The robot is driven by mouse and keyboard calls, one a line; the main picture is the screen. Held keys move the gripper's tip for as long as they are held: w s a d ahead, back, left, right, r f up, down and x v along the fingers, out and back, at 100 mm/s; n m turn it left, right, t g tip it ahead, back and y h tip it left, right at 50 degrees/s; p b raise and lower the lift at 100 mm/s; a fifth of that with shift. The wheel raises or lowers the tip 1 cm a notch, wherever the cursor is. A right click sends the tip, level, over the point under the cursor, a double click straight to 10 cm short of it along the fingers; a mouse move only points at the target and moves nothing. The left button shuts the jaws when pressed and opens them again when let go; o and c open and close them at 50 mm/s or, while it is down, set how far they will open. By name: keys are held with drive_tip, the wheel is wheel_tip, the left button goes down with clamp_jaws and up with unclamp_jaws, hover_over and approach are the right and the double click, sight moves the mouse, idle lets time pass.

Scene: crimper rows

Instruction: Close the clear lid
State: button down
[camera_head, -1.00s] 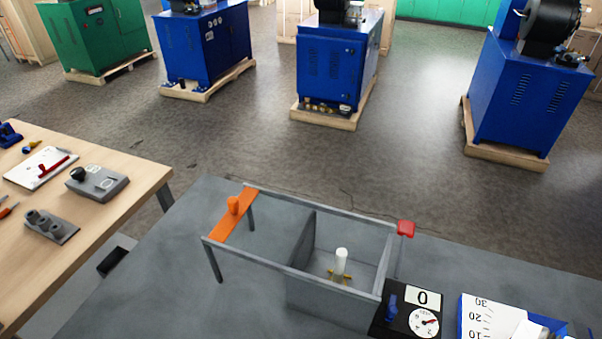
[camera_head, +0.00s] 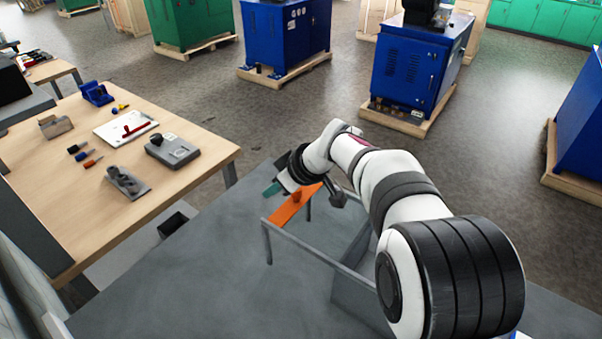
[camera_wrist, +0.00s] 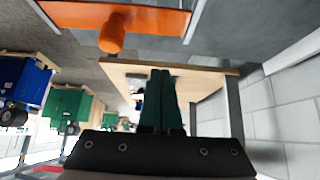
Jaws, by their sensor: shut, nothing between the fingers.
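The clear lid's orange edge strip (camera_head: 290,212) with its round orange knob (camera_head: 297,196) lies across the left end of grey rails that run from the box (camera_head: 345,290). The transparent panel itself is hard to make out. The box's inside is largely hidden behind my arm. My gripper (camera_head: 271,188) is at the outer left side of the strip, apart from the knob. In the wrist view the strip (camera_wrist: 150,19) and knob (camera_wrist: 112,36) are at the top, and my gripper's green fingers (camera_wrist: 160,98) are together and empty.
A wooden bench (camera_head: 60,180) with tools and a grey device (camera_head: 173,150) stands at the left. The grey table (camera_head: 190,270) is clear left of the rails. Blue machines (camera_head: 415,75) on pallets stand farther back.

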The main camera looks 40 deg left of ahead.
sight(341, 250)
drive_tip(key=shift+f, duration=2.55)
drive_tip(key=shift+d, duration=0.1)
drive_tip(key=d, duration=1.8)
drive_tip(key=shift+d+f, duration=0.1)
drive_tip(key=shift+d, duration=0.05)
